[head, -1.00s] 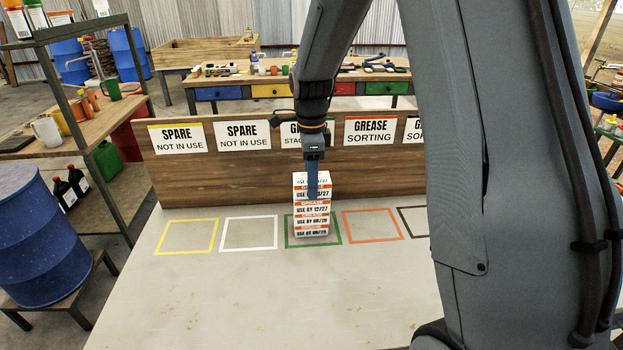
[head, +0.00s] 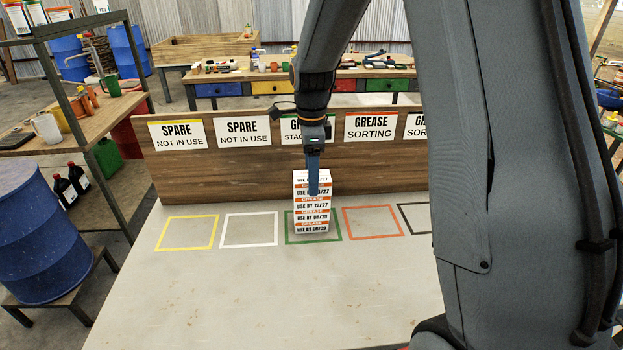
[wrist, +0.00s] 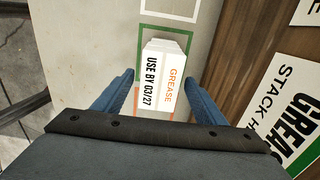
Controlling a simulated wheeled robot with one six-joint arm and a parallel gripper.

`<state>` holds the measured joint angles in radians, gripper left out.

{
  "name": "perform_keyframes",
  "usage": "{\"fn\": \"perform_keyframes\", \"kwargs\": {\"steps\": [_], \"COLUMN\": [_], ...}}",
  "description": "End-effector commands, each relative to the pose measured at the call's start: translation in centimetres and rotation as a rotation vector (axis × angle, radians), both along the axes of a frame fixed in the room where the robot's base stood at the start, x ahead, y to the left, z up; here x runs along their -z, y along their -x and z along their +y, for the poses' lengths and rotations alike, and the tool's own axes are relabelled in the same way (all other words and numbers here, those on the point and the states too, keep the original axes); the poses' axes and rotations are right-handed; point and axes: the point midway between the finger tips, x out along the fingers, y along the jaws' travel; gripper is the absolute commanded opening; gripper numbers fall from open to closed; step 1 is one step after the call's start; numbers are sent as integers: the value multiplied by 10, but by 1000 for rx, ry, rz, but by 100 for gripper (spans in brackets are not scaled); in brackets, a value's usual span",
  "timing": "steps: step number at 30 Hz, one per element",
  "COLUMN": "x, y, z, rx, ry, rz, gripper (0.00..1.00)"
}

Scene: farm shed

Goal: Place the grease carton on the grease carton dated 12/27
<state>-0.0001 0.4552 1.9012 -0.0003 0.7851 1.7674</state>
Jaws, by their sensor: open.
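The grease carton (wrist: 160,80) on top is white with orange lettering and reads USE BY 03/27. It sits squarely on a stack of grease cartons in the green outlined square. The grease carton dated 12/27 (head: 312,207) is directly beneath it, with further cartons below. My gripper (wrist: 158,79) is open, its two blue fingers apart on either side of the top carton in the wrist view. In the head view my gripper (head: 313,190) is at the top of the stack, and a finger hides part of the top carton's front.
Yellow (head: 187,233), white (head: 249,231) and orange (head: 373,221) outlined squares on the table (head: 230,290) are empty. A wooden board (head: 230,180) with signs stands behind the stack. The table's front is clear.

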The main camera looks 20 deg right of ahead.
Motion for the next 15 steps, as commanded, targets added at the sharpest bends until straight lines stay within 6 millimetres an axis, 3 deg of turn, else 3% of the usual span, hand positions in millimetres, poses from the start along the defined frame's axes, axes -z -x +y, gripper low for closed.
{"fn": "perform_keyframes", "kwargs": {"steps": [9, 15], "x": [-63, -94], "y": [-2, -1], "z": [0, 0], "rx": [0, 0], "ry": [0, 0], "rz": [-6, -4], "gripper": [65, 65]}}
